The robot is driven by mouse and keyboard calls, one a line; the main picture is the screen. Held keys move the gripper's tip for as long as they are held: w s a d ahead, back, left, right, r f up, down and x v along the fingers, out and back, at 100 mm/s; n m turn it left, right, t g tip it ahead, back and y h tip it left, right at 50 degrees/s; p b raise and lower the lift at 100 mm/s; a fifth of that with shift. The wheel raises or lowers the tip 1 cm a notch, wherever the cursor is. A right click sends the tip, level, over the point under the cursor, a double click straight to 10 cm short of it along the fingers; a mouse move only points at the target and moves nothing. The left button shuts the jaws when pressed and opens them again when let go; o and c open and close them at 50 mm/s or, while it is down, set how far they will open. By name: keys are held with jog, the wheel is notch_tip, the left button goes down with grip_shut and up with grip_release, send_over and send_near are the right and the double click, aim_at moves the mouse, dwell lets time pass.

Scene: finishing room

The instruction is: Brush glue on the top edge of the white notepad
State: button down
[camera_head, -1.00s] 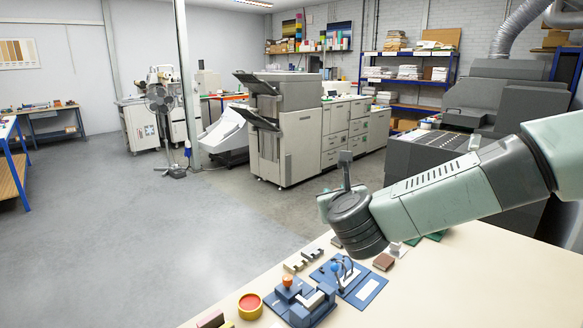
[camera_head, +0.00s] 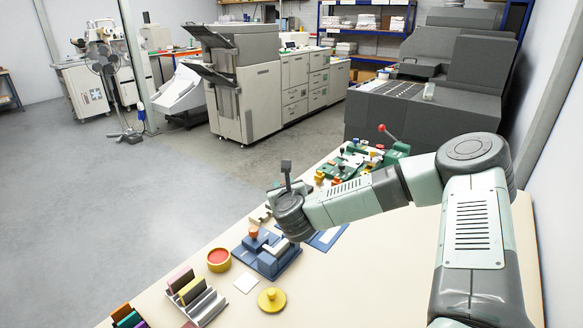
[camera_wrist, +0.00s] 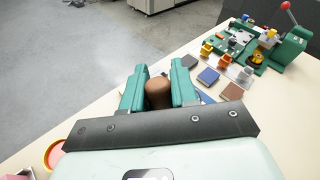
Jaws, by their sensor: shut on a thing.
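My gripper (camera_wrist: 159,88) shows in the wrist view, its two teal fingers closed around a brown rounded handle (camera_wrist: 159,96). The handle's lower end and any bristles are hidden. In the head view my wrist hangs over the far edge of the table, close to a blue fixture (camera_head: 266,262); the fingers cannot be made out there. A white block (camera_head: 274,247) sits in that fixture; I cannot tell whether it is the white notepad. A yellow round pot with red contents (camera_head: 219,260) stands left of the fixture. It shows partly in the wrist view (camera_wrist: 55,155).
A white square (camera_head: 246,283) and a yellow knobbed disc (camera_head: 271,300) lie in front of the fixture. A grey rack (camera_head: 205,303) holds coloured blocks. A blue board (camera_head: 328,236) and green devices (camera_head: 360,160) are at the right. The table's right front is bare.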

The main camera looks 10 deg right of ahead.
jog(key=shift+a+f, duration=0.1)
jog(key=shift+f, duration=2.65)
jog(key=shift+w+r, duration=0.1)
